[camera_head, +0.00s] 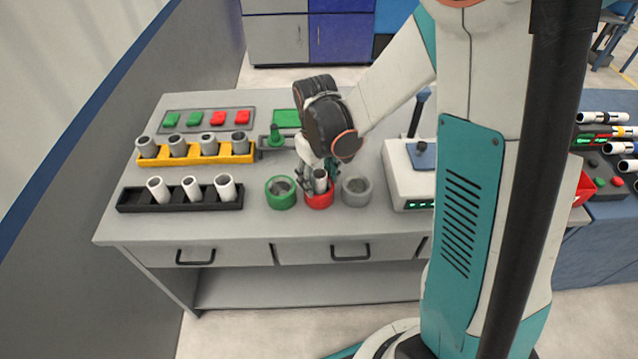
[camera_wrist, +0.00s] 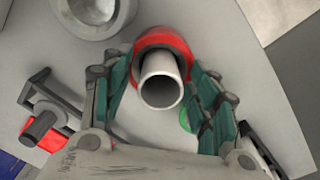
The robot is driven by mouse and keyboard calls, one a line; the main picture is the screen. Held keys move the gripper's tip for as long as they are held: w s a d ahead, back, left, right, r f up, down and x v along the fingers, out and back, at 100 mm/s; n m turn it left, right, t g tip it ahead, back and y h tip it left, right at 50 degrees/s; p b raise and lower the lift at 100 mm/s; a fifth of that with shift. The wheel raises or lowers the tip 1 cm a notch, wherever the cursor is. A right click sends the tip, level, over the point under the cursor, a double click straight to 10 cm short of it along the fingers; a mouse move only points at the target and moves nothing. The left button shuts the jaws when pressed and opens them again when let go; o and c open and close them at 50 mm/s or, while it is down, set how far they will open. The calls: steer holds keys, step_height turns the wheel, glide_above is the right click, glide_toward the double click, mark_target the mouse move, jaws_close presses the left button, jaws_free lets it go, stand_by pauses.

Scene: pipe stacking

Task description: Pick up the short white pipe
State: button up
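A short pipe (camera_head: 320,181), white to light grey, stands upright in the red round holder (camera_head: 319,201) near the table's front. The pipe (camera_wrist: 161,88) also shows in the wrist view, with its open end towards the camera and the red holder (camera_wrist: 163,42) around its base. My gripper (camera_head: 318,174) is down at this pipe. In the wrist view its green-padded fingers (camera_wrist: 160,78) stand on either side of the pipe, with a narrow gap on each side. The gripper looks open and holds nothing. Fingers partly hide the pipe in the head view.
A green holder (camera_head: 280,193) and a grey holder (camera_head: 356,191) flank the red one closely. A black rack (camera_head: 180,206) holds three white pipes; a yellow rack (camera_head: 197,160) behind holds several grey pipes. A white device (camera_head: 410,180) stands to the right.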

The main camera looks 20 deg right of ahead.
steer(key=c, duration=0.9)
